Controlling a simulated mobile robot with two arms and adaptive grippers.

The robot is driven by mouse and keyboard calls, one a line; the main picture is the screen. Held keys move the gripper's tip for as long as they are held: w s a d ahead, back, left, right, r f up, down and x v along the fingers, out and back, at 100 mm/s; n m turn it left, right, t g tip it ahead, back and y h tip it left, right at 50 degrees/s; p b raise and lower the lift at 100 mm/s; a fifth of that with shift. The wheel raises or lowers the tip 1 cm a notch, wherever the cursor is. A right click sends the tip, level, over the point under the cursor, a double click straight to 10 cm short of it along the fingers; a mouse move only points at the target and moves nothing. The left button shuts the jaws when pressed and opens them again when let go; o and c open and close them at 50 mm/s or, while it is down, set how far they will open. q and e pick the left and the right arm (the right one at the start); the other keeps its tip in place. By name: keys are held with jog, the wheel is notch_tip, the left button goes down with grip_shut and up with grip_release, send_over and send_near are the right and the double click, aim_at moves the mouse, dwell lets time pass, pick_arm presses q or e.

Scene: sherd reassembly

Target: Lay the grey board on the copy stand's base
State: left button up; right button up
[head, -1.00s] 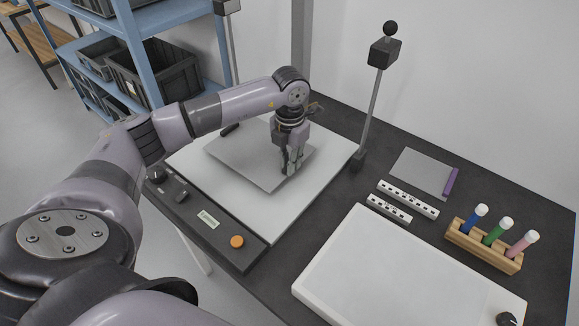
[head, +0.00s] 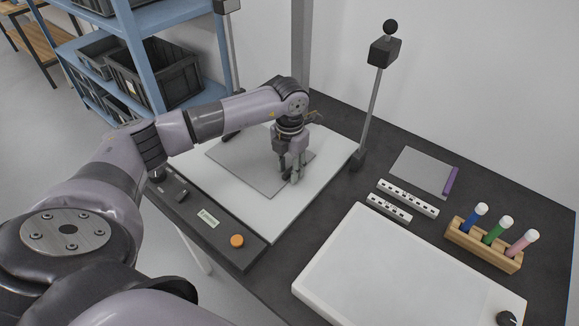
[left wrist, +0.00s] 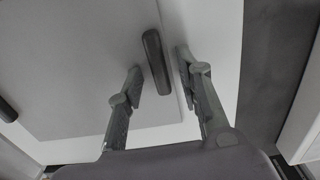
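The grey board (head: 250,168) lies flat on the white base of the copy stand (head: 315,195), inside its edges and turned a little. In the left wrist view, the board (left wrist: 75,60) has a dark bar handle (left wrist: 157,62) near its right edge. A second dark piece (left wrist: 6,110) shows at the far left. My left gripper (head: 292,178) is low over the board's right side. Its fingers (left wrist: 162,85) stand apart on either side of the handle, with gaps showing. The handle is hidden behind the fingers in the head view. My right gripper is not in view.
A dark control strip with an orange button (head: 237,241) runs along the base's front left. A lamp post (head: 371,110) stands at the right corner. Scale bars (head: 408,197), a grey card (head: 420,170), a pen rack (head: 484,245) and a white panel (head: 400,275) lie to the right.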

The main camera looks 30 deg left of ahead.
pick_arm(q)
notch_tip(320, 180, up, 12)
jog(key=shift+r+b, duration=0.15)
jog(key=shift+b, duration=0.25)
dwell(0.6)
